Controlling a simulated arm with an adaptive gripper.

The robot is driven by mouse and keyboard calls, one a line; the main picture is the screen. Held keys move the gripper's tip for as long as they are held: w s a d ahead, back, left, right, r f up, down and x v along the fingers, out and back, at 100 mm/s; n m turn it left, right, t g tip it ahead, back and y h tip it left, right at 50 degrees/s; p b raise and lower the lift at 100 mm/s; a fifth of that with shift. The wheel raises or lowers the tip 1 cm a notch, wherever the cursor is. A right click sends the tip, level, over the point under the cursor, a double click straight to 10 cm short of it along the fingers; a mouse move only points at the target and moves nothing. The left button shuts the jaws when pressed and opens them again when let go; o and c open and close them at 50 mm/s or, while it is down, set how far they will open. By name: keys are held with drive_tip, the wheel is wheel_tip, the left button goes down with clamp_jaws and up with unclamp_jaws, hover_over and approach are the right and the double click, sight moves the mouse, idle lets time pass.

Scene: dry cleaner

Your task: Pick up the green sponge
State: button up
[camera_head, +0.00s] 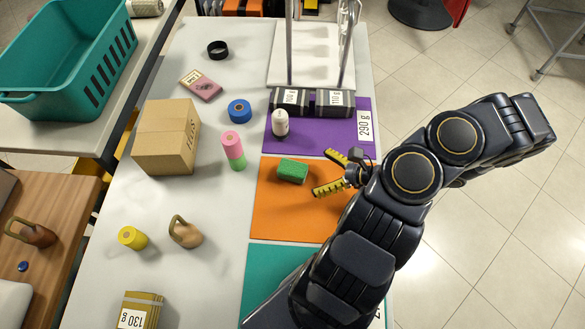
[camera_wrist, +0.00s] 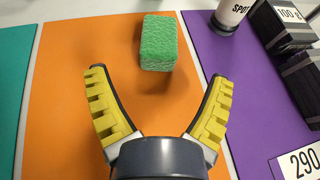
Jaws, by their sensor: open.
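The green sponge (camera_head: 292,170) lies on the orange mat (camera_head: 283,222), near the mat's far edge. In the wrist view the sponge (camera_wrist: 158,43) is ahead of the fingertips, near the top middle, lined up roughly between them. My gripper (camera_head: 332,172) is open and empty, with yellow ribbed fingers, just to the right of the sponge in the head view. In the wrist view my gripper (camera_wrist: 158,75) has its two fingers spread wide, with bare orange mat between them. The sponge is apart from both fingers.
On the purple mat (camera_head: 318,137) stand a white bottle (camera_head: 280,123) and dark weight blocks (camera_head: 312,102). A pink and green cylinder (camera_head: 233,150), blue tape roll (camera_head: 239,111) and cardboard box (camera_head: 166,137) stand left of the mats. The orange mat around the sponge is clear.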

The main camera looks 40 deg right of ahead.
sight(293, 170)
drive_tip(key=shift+x, duration=3.8)
drive_tip(key=shift+a+r, duration=0.1)
drive_tip(key=shift+r, duration=0.05)
drive_tip(key=c, duration=0.9)
